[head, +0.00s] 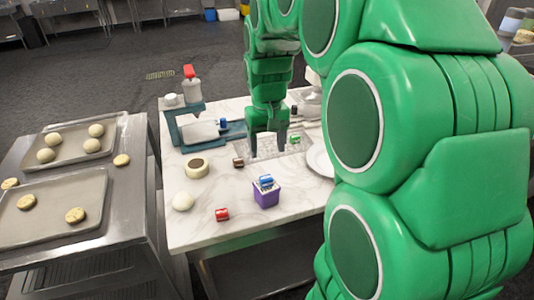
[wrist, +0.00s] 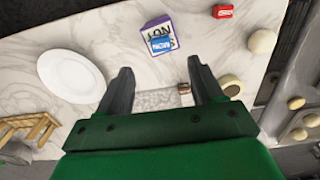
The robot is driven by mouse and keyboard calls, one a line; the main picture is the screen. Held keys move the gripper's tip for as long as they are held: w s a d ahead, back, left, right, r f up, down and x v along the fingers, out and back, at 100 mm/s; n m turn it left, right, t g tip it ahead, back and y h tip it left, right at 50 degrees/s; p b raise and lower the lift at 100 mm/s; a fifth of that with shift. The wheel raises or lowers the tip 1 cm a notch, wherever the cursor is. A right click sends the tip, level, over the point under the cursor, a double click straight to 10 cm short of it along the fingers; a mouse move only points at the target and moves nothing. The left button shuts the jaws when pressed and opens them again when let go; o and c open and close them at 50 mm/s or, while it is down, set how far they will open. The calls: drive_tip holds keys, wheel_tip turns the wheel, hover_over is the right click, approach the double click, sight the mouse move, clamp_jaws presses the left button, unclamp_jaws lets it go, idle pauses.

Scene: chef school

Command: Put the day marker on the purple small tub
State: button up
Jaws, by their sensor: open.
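The purple small tub (head: 266,197) stands upright near the front edge of the marble table, and it also shows in the wrist view (wrist: 148,27). A small blue block with white lettering, which looks like the day marker (head: 266,181), rests on top of the tub; in the wrist view it shows on the tub's pale, lettered top (wrist: 162,44). My gripper (head: 267,153) is open and empty, pointing down above the table behind the tub. Its two fingers also show in the wrist view (wrist: 162,78), apart from the tub and the marker.
A red block (head: 222,214), a brown block (head: 238,162) and a green block (head: 295,139) lie on the table. A white plate (head: 319,160) is at right. A tape-like ring (head: 197,168) and dough ball (head: 183,202) are at left.

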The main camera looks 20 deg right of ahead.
drive_tip(key=s+a+f+g, duration=0.1)
drive_tip(key=s+a, duration=0.1)
drive_tip(key=s, duration=1.3)
drive_tip(key=s+a+f, duration=0.1)
drive_tip(key=s+a, duration=0.2)
drive_tip(key=s, duration=1.1)
drive_tip(key=shift+s+f+g, duration=0.35)
drive_tip(key=shift+g, duration=0.05)
